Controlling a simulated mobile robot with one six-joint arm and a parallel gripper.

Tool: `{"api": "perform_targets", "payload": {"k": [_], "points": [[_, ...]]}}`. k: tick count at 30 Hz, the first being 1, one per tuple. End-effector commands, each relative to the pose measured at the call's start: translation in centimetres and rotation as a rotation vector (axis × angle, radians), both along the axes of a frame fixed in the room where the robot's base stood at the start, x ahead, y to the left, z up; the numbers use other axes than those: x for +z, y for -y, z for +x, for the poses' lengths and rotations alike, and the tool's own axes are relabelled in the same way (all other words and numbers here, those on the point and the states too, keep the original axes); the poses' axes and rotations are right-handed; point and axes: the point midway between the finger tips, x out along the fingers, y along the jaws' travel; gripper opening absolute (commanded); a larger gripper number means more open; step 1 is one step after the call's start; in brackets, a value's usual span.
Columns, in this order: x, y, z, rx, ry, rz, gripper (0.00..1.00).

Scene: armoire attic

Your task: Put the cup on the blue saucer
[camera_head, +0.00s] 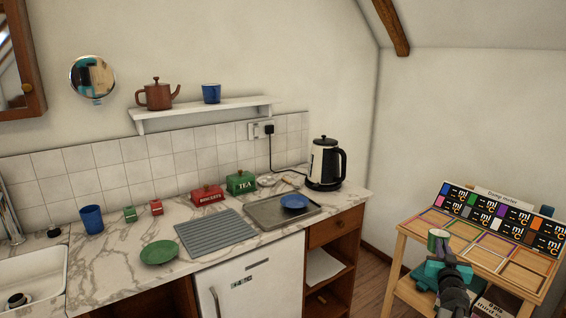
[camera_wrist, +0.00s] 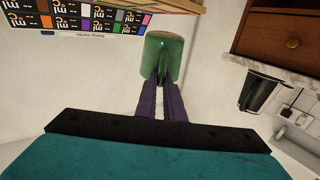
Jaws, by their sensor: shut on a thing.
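My gripper (camera_head: 441,259) is shut on a green cup (camera_head: 438,238), held above the small wooden table at the right. In the wrist view the cup (camera_wrist: 160,58) sits at the tips of the dark fingers (camera_wrist: 161,88), which close together on its near side. The blue saucer (camera_head: 294,201) lies on a grey metal tray (camera_head: 262,212) at the right part of the marble counter, and its top is bare. My gripper is well to the right of the saucer. The saucer does not show in the wrist view.
A kettle (camera_head: 324,165) stands behind the tray. A green plate (camera_head: 159,252), a ribbed mat (camera_head: 215,232), a blue cup (camera_head: 91,219) and tins are on the counter. A shelf (camera_head: 205,109) holds a teapot and another blue cup. Floor separates the counter from the wooden table (camera_head: 400,236).

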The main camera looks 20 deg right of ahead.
Motion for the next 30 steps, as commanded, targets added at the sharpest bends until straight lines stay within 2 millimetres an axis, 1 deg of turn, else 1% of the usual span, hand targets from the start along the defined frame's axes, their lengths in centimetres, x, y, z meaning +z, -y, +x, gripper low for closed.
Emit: {"api": "perform_targets", "payload": {"k": [1,2,5,8,12,17,18,20,21,23,24,29,30], "points": [[0.5,-1.2,0.9,0.031,0.002,-0.003,0.0],[0.6,-1.7,1.3,0.046,0.001,-0.002,0.0],[1.2,-4.3,3.1,0.115,0.0,-0.001,0.0],[1.9,-7.4,5.2,0.2,0.0,-0.001,0.0],[2.7,-12.1,7.7,0.326,0.001,-0.001,0.0],[3.2,-17.8,10.2,0.476,0.001,0.001,0.0],[3.3,-19.3,10.7,0.514,0.0,0.0,0.0],[3.3,-21.5,11.4,0.571,0.001,0.001,0.0],[3.4,-23.0,11.8,0.61,0.001,0.001,0.0],[3.4,-25.3,12.3,0.669,0.0,0.0,0.0],[3.4,-26.8,12.6,0.709,0.0,0.0,0.0],[3.2,-33.0,13.5,0.87,0.0,0.002,0.0],[3.0,-34.5,13.6,0.912,0.0,0.002,0.0]]}}
